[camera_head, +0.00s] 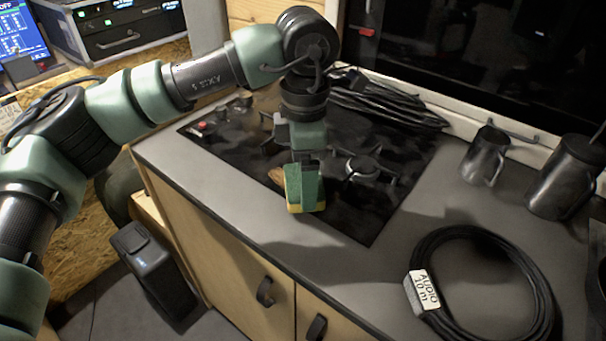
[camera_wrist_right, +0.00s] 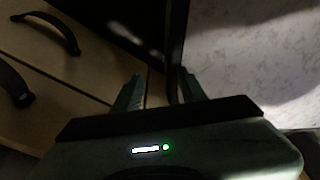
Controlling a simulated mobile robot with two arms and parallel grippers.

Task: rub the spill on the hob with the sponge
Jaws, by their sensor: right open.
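The black hob (camera_head: 335,215) is set into the dark worktop. My left gripper (camera_head: 303,188) points down over its front part. It is shut on the sponge (camera_head: 308,209), whose yellow lower edge shows at the hob's surface; the gripper hides much of it, and I cannot tell for certain that it touches. A brownish patch, seemingly the spill (camera_head: 276,175), shows just left of the gripper, partly hidden by it. My right gripper (camera_wrist_right: 160,88) shows only in the right wrist view, open and empty, near wooden cabinet fronts.
A coiled black cable (camera_head: 455,240) with a white label lies on the worktop at right. Dark mugs (camera_head: 486,156) stand behind it. More black cable (camera_head: 385,100) lies behind the hob. A pan support (camera_head: 362,168) rises right of the sponge. Cabinet handles (camera_head: 265,292) project below the front edge.

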